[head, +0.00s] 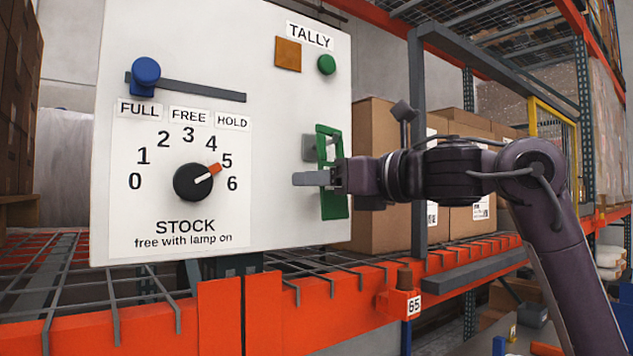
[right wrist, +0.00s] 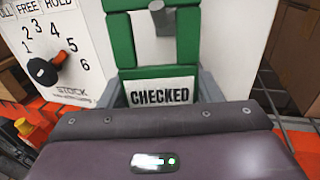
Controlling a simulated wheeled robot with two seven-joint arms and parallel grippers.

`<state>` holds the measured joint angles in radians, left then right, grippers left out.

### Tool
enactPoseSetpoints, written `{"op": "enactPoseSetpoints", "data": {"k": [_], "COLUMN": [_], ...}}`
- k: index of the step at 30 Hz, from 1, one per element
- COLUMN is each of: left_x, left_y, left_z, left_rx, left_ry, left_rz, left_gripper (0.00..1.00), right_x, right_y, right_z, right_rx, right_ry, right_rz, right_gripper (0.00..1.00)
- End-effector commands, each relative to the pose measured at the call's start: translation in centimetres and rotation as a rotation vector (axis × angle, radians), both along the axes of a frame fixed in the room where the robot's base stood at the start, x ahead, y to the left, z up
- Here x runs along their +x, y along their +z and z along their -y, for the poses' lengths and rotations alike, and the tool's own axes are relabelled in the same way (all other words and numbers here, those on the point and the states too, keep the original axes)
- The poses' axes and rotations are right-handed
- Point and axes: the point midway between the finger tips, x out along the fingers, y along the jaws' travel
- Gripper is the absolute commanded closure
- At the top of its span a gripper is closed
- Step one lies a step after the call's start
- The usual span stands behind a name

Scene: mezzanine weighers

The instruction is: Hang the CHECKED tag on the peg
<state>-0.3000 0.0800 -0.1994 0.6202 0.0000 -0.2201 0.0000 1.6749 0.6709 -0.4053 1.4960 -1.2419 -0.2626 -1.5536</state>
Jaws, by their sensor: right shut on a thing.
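The CHECKED tag is a green frame (head: 335,205) with a large opening and a white label. In the right wrist view its label (right wrist: 161,92) faces the camera and reads CHECKED. My right gripper (head: 318,178) is shut on the tag's lower part, holding it upright before the right side of the white panel. The grey peg (right wrist: 163,18) shows within the tag's opening in the right wrist view, near its top bar. I cannot tell whether the peg passes through the tag. A grey block (head: 308,147) shows on the panel beside the tag. My left gripper is not in view.
The white panel (head: 270,110) carries a STOCK dial (head: 194,182), a blue slider knob (head: 146,71), a green lamp (head: 326,65) and an orange square (head: 288,54). Cardboard boxes (head: 375,140) and a grey post (head: 418,140) stand behind my right arm. An orange rack beam (head: 335,300) runs below.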

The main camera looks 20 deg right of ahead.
Motion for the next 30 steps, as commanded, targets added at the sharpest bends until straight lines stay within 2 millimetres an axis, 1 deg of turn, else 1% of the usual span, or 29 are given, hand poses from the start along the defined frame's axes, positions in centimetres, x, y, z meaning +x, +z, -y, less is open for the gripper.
{"op": "enactPoseSetpoints", "data": {"k": [2,6,15,24,30], "left_x": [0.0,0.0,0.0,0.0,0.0], "left_y": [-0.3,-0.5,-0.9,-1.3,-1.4], "left_z": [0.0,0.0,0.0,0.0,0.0], "left_rx": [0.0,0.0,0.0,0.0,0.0], "left_ry": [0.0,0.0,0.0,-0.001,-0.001], "left_rz": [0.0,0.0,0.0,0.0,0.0], "left_gripper": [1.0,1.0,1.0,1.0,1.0], "right_x": [-0.6,-1.5,-3.4,-5.1,-5.7], "right_y": [-0.1,0.1,0.3,0.2,0.2], "right_z": [0.2,0.6,1.2,1.7,1.8], "right_rx": [-0.006,-0.004,-0.004,-0.007,-0.008], "right_ry": [0.0,0.0,0.001,0.005,0.006], "right_rz": [0.004,0.006,0.013,0.01,0.011], "right_gripper": [0.87,0.86,0.86,0.86,0.86]}}
